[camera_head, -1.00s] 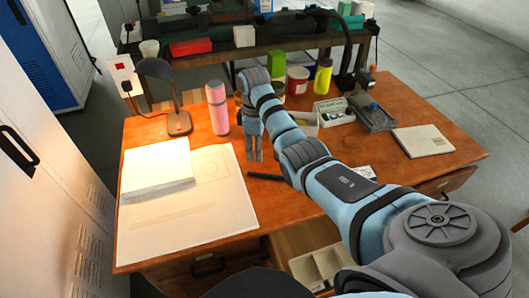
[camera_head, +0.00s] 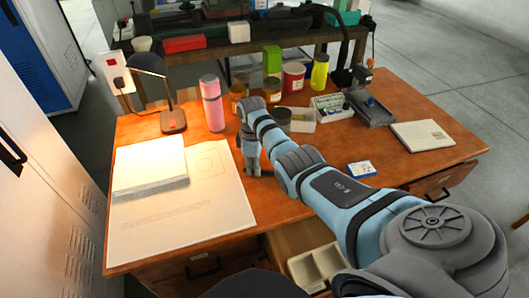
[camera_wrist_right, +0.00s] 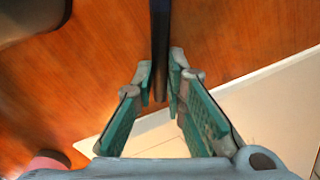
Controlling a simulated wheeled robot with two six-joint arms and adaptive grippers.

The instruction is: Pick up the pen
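The pen (camera_wrist_right: 160,45) is a thin dark stick in the right wrist view. It reaches from the top edge down to a point between the fingertips of my right gripper (camera_wrist_right: 160,78). The fingers are close together, one on each side of the pen, with narrow gaps that suggest they do not grip it. In the head view my right gripper (camera_head: 251,168) points down at the desk (camera_head: 310,204), right of the large paper sheet. The pen is hidden there behind my right arm and gripper. My left gripper is not in view.
A pink bottle (camera_head: 212,104) and a desk lamp (camera_head: 172,118) stand behind and left of the gripper. Several jars stand at the back. A blue-white card (camera_head: 361,169) and a notebook (camera_head: 421,135) lie to the right. A drawer with a tray (camera_head: 312,268) is open in front.

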